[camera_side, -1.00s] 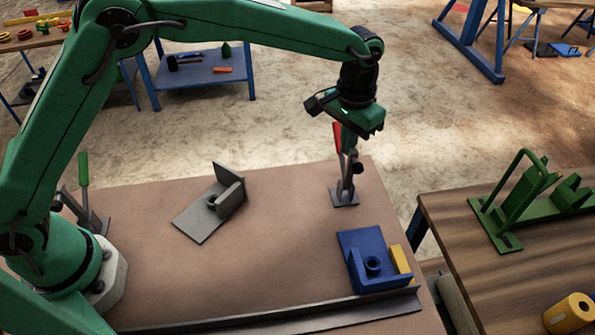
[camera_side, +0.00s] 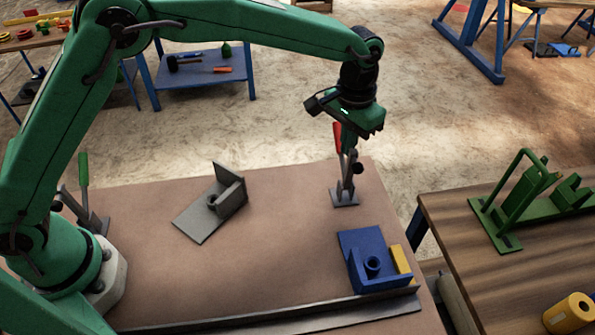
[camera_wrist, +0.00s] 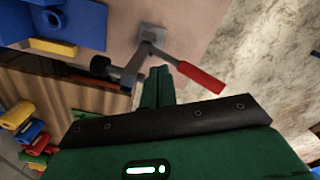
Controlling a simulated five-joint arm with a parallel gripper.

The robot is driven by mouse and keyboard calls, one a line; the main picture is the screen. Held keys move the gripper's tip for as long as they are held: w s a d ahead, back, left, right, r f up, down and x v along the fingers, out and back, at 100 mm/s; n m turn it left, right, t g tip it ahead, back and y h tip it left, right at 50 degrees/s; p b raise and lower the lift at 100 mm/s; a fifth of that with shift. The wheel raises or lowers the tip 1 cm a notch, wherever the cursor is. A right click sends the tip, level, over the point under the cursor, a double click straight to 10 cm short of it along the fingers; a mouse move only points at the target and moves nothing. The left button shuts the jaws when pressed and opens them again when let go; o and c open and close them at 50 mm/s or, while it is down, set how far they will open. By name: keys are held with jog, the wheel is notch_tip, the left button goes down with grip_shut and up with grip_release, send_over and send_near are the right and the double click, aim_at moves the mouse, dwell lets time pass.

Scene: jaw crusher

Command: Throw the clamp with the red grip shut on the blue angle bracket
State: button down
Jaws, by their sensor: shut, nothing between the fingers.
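The clamp with the red grip (camera_side: 337,137) stands on a grey base plate (camera_side: 344,198) at the back right of the table. Its handle points up, and its dark pad shows to the right of the handle, apart from the bracket. The blue angle bracket (camera_side: 356,245) lies on the table in front of the clamp, against a yellow block (camera_side: 402,260). My gripper (camera_side: 372,131) is above the clamp, shut and empty. In the wrist view the shut fingers (camera_wrist: 161,72) are beside the red grip (camera_wrist: 201,79), with a gap between them. The blue bracket is at upper left there (camera_wrist: 70,22).
A grey angle bracket (camera_side: 205,212) lies mid-table. A clamp with a green grip (camera_side: 83,170) stands at the left near my base. A metal rail (camera_side: 270,318) runs along the front edge. A wooden table (camera_side: 540,245) at right holds a green frame.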

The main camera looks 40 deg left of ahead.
jog(key=shift+s+d+f, duration=0.1)
jog(key=shift+s+d, duration=0.05)
jog(key=shift+s+d+f, duration=0.8)
jog(key=shift+s+d, duration=0.4)
jog(key=shift+s, duration=0.05)
jog(key=shift+s+d+f, duration=0.8)
jog(key=shift+s+d, duration=0.4)
jog(key=shift+s, duration=0.05)
jog(key=shift+s+d+f, duration=0.8)
jog(key=shift+s+d, duration=0.4)
jog(key=shift+s, duration=0.05)
jog(key=shift+r, duration=0.15)
notch_tip(320, 180, up, 10)
jog(key=w+a, duration=0.1)
jog(key=shift+w+a, duration=0.3)
jog(key=shift+w, duration=0.1)
dwell(0.5)
jog(key=shift+w+r, duration=0.1)
jog(key=shift+r, duration=0.05)
dwell(0.4)
